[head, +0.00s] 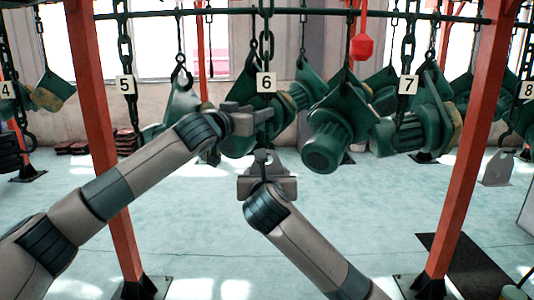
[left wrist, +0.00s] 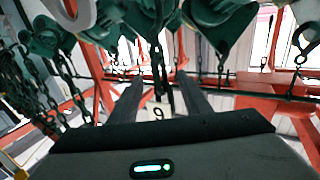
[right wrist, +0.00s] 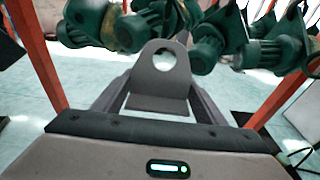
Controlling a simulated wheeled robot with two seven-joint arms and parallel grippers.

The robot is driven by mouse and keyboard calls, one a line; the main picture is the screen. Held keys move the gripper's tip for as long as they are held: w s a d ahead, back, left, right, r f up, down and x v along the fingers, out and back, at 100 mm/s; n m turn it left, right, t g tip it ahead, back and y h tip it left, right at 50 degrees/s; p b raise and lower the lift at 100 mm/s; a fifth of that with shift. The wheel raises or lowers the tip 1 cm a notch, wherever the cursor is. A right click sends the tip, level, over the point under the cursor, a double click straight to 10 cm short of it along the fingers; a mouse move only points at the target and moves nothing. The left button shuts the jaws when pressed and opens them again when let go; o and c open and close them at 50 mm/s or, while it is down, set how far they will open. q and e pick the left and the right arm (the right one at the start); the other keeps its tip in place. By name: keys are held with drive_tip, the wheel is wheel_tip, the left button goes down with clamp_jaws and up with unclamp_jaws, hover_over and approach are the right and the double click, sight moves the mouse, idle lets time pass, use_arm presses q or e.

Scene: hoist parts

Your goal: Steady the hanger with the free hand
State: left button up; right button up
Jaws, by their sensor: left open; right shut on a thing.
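The hanger is a dark chain (head: 267,42) with a white tag 6 (head: 266,83), hanging from the overhead rail. My left gripper (head: 268,116) is open just below the tag, in front of green hoist parts. In the left wrist view a dark chain (left wrist: 157,70) shows between the two spread fingers (left wrist: 160,95); I cannot tell whether they touch it. My right gripper (head: 267,185) is lower and shut on a grey plate with a round hole (head: 262,161). The plate stands upright in the right wrist view (right wrist: 161,84), its lower edge between the fingers.
Green motor-like hoist parts (head: 331,141) hang behind the grippers and to the right. Chains tagged 5 (head: 125,85) and 7 (head: 408,85) hang on either side. Red posts (head: 97,110) (head: 466,140) flank the space. A similar grey plate (head: 497,168) stands on the floor at right.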

use_arm(q)
drive_tip(key=shift+w+d, duration=0.1)
drive_tip(key=shift+x, duration=1.25)
drive_tip(key=shift+x, duration=1.6)
idle(0.4)
drive_tip(key=c, duration=0.7)
